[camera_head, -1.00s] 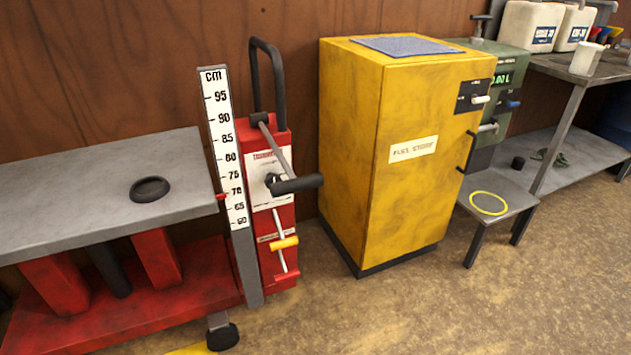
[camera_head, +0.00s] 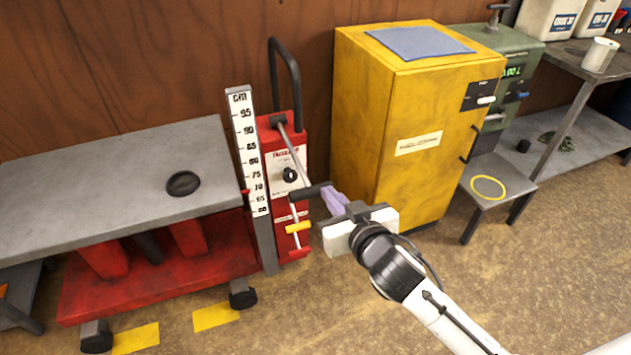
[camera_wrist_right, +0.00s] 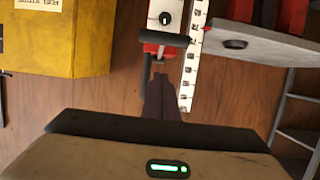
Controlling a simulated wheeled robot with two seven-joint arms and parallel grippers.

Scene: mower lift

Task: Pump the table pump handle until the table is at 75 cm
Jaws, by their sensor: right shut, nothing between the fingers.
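The red table pump (camera_head: 290,155) stands at the right end of the grey lift table (camera_head: 110,185). Its lever slants down to a black handle grip (camera_head: 308,191), below the black knob on the white panel. The red pointer (camera_head: 246,192) at the table edge sits just below 70 on the white cm scale (camera_head: 250,150). My right gripper (camera_head: 331,194) is shut and empty, its fingertips close to the grip's right end; contact cannot be told. In the wrist view the fingers (camera_wrist_right: 161,85) point toward the grip (camera_wrist_right: 165,38). My left gripper is not in view.
A yellow fuel cabinet (camera_head: 365,110) stands close behind and right of my right gripper. A black ring (camera_head: 183,183) lies on the table. A small grey stand (camera_head: 500,187) is at the right. Open floor lies in front, with yellow floor marks (camera_head: 215,316).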

